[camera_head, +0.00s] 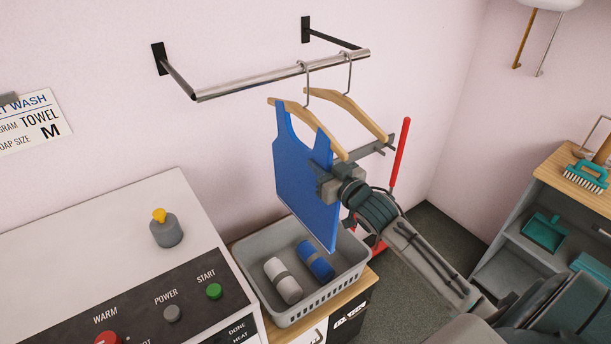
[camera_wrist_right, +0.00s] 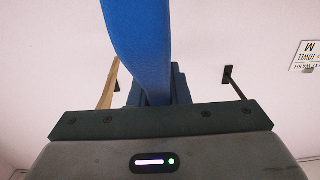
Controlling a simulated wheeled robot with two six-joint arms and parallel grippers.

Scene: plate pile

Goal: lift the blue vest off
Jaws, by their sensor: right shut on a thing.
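The blue vest (camera_head: 299,178) hangs from a wooden hanger (camera_head: 316,122) on the metal rail (camera_head: 285,75). My right gripper (camera_head: 325,180) is shut on the vest at its right side, below the hanger's right end. In the right wrist view the vest's blue cloth (camera_wrist_right: 140,45) runs down between the fingers, which it partly hides. A second wooden hanger (camera_head: 352,106) hangs bare on the rail, to the right of the vest. My left gripper is not in view.
A grey basket (camera_head: 247,257) with a white roll (camera_head: 283,281) and a blue roll (camera_head: 315,261) stands below the vest. A white machine (camera_head: 100,230) with buttons stands at left. A red pole (camera_head: 400,152) and a wooden-topped shelf (camera_head: 560,177) are at right.

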